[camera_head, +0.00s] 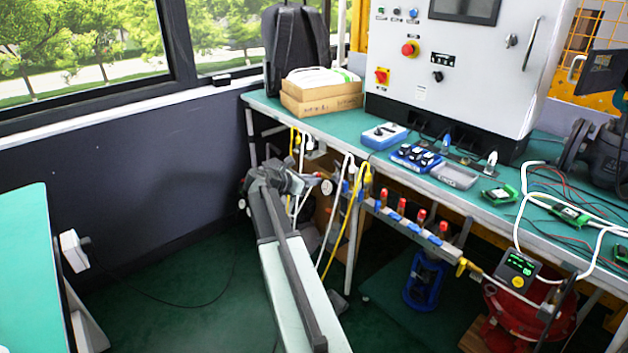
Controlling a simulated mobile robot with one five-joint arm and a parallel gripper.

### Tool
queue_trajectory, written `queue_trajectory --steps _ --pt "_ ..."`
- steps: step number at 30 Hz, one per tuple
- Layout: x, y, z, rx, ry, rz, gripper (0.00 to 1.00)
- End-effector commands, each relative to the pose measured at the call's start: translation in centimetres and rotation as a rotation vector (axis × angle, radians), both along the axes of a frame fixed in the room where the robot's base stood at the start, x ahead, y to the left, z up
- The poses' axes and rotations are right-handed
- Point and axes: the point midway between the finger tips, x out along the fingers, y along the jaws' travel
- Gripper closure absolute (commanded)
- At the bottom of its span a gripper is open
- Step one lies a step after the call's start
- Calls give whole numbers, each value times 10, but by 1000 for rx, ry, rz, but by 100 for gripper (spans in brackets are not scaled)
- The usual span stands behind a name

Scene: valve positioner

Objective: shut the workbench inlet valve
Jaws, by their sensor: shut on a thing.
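My arm reaches up from the bottom middle to the left front end of the workbench (288,116). My gripper (309,180) is just below the bench edge, among the fittings there. It is shut on what looks like the handle of the inlet valve. The handle is small and mostly hidden by the jaws, so I cannot tell its angle. A small round pale fitting (327,187) shows just right of the jaws.
White and yellow hoses (330,226) hang close to the right of my gripper. A manifold (410,225) with several red-topped valves runs along the bench front. A control cabinet (455,70) stands on the bench. A green table (25,270) is at left.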

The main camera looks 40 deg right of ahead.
Motion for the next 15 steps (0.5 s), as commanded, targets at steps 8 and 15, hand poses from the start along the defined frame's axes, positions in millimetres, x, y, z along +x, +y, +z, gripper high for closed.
queue_trajectory --steps 8,15 --pt "0 2 -2 13 66 -3 100" --pt "-1 1 -1 14 77 -4 100"
